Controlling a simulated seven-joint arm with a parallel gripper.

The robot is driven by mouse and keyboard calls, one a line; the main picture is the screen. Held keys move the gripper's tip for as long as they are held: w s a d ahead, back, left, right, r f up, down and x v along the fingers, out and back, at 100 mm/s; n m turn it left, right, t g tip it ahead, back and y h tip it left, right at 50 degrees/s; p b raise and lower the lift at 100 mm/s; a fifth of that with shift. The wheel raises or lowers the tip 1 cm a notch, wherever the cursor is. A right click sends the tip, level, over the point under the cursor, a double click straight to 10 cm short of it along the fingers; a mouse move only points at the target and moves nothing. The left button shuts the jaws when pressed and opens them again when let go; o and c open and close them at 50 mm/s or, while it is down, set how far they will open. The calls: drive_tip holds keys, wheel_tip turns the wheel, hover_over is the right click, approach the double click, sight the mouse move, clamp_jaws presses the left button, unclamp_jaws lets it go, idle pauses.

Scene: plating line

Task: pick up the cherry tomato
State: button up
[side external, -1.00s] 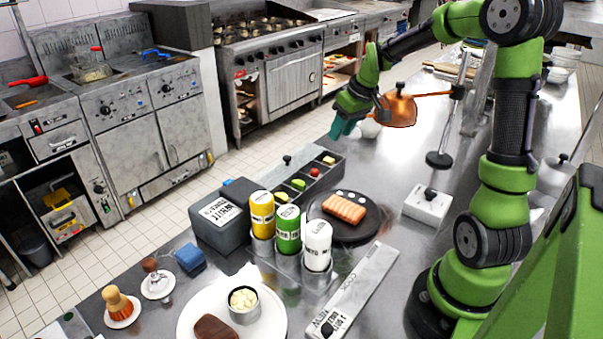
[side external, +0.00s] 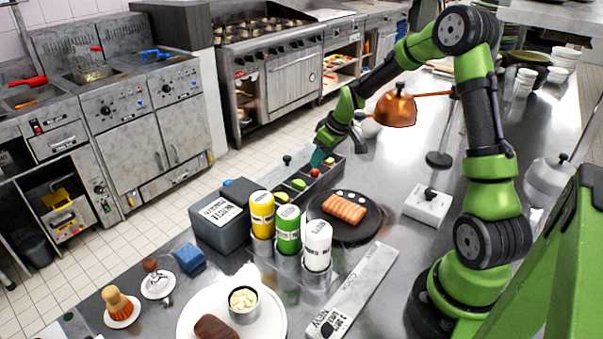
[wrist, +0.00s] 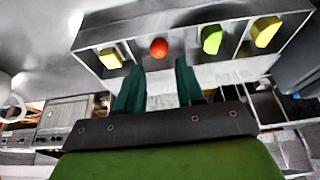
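The cherry tomato (wrist: 159,47) is small, round and red, and sits in one compartment of the grey divided tray (wrist: 190,30). In the side external view the tomato (side external: 314,172) shows near the tray's far end. My gripper (wrist: 158,68) is open, with its two teal fingers apart and nothing between them. In the wrist view the tomato lies just beyond the fingertips, between their lines. In the side external view my gripper (side external: 318,158) is close by the tray's far end, near the tomato. I cannot tell its exact height above the tray.
The tray's other compartments hold a pale yellow piece (wrist: 111,58), a green piece (wrist: 211,39) and a yellow piece (wrist: 265,31).

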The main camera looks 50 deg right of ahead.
sight(315, 170)
drive_tip(key=x, duration=0.5)
drive_tip(key=shift+s, duration=0.2)
drive_tip(key=c, duration=0.5)
drive_tip(key=shift+r, duration=0.15)
